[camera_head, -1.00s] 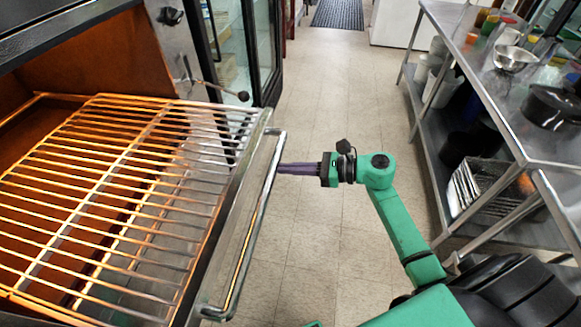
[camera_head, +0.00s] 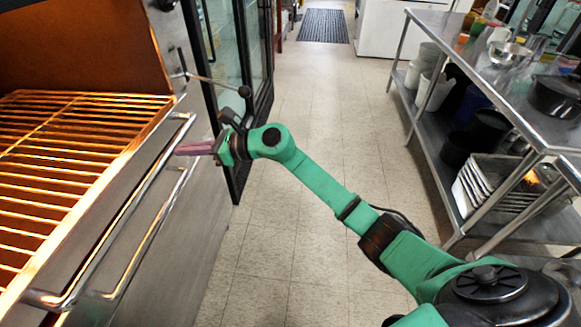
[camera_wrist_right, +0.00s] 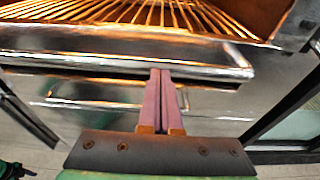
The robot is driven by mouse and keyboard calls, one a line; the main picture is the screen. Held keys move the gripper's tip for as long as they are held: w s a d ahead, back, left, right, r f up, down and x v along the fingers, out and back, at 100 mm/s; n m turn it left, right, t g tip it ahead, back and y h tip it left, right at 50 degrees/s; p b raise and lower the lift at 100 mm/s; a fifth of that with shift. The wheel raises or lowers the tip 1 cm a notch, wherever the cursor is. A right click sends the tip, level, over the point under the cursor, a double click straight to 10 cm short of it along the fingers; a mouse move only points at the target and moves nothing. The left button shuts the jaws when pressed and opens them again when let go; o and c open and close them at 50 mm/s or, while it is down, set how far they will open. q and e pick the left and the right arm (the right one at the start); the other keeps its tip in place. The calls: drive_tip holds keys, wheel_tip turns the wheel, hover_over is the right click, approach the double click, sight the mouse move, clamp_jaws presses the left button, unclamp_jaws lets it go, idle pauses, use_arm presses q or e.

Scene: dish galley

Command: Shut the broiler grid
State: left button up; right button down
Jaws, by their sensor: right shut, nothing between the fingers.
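My left gripper is not in view.
A lever with a black knob (camera_head: 244,91) sticks out from the broiler's side just beyond my right gripper. A glass-door fridge (camera_head: 228,60) stands behind it. A steel table (camera_head: 500,95) with pans is at right. The tiled floor (camera_head: 330,120) between is clear.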

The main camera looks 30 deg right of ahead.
sight(170, 146)
drive_tip(key=x, duration=0.2)
drive_tip(key=r+b+x, duration=0.1)
drive_tip(key=x, duration=0.1)
drive_tip(key=shift+w+a, duration=0.15)
drive_tip(key=shift+w, duration=0.05)
drive_tip(key=shift+r, duration=0.25)
drive_tip(key=shift+b, duration=0.3)
